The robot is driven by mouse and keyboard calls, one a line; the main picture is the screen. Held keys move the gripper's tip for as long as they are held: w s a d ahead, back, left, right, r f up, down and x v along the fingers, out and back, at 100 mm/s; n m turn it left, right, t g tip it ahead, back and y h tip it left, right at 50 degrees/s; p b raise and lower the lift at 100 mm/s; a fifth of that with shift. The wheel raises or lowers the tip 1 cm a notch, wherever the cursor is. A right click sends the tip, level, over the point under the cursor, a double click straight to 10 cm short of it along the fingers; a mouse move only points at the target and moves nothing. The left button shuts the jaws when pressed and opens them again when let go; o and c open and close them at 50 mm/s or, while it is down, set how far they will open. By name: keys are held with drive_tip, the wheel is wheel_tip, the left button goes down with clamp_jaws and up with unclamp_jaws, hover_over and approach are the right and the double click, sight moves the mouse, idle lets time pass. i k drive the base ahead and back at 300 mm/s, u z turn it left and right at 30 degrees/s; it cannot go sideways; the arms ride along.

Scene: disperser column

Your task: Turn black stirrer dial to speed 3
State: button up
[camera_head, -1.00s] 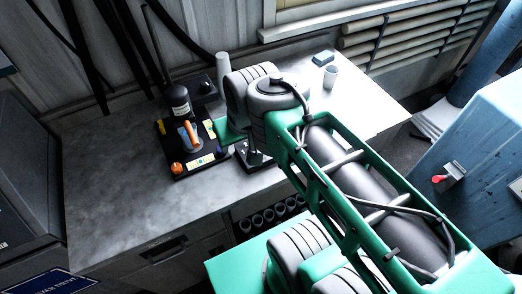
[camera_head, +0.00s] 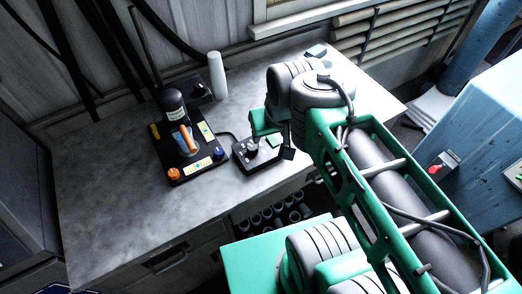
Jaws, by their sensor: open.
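A small black control box (camera_head: 257,153) with an upright dark dial (camera_head: 251,143) stands near the front edge of the bench. The dial's pointer and speed marks are too small to read. The disperser stand (camera_head: 205,168) is left of it, with a black motor (camera_head: 174,103), an orange-topped vessel (camera_head: 187,138), an orange knob (camera_head: 173,174) and a blue knob (camera_head: 219,152). My gripper (camera_head: 287,150) is just right of the control box, partly hidden by my wrist. It is open and appears empty, apart from the dial.
Another dark box with a knob (camera_head: 200,89) and a pale cylinder (camera_head: 217,76) stand behind the motor. A cable runs to the control box. Drawers and a rack of dark tubes (camera_head: 270,220) lie below the bench front. The left of the bench (camera_head: 100,185) is clear.

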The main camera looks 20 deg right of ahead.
sight(252, 148)
drive_tip(key=k, duration=0.5)
drive_tip(key=u, duration=1.35)
drive_tip(key=i, duration=0.5)
drive_tip(key=z, duration=1.25)
